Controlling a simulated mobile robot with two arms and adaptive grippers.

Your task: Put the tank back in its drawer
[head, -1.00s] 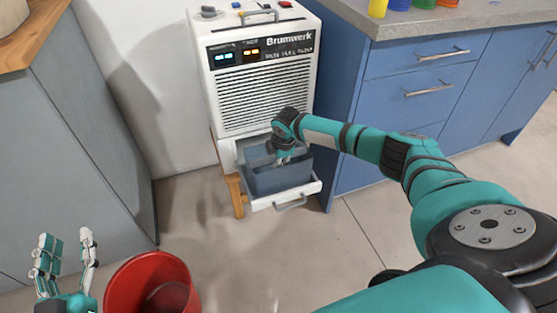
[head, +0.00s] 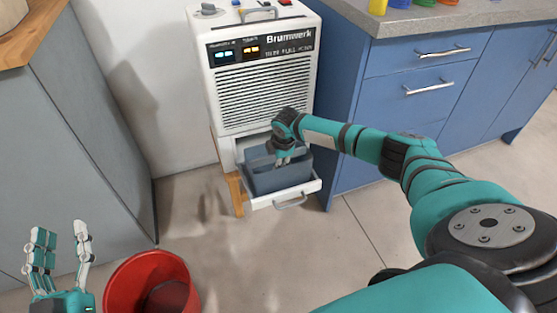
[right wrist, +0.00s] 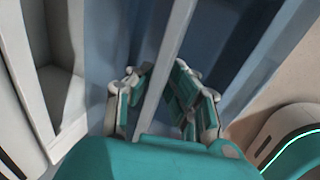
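The blue-grey tank (head: 280,180) sits in the pulled-out white drawer (head: 258,204) at the bottom of the white dehumidifier (head: 262,95). My right gripper (head: 282,160) reaches down into the tank's open top. In the right wrist view, its fingers (right wrist: 163,80) stand on both sides of a thin grey bar (right wrist: 175,40), which looks like part of the tank, with gaps beside it. The fingers look open. My left gripper (head: 62,245) is open and empty at the lower left, away from the tank.
A red bucket (head: 125,275) stands on the floor at the lower left. Blue cabinets (head: 420,95) stand close to the right of the dehumidifier, a grey cabinet (head: 70,160) to the left. The floor before the drawer is clear.

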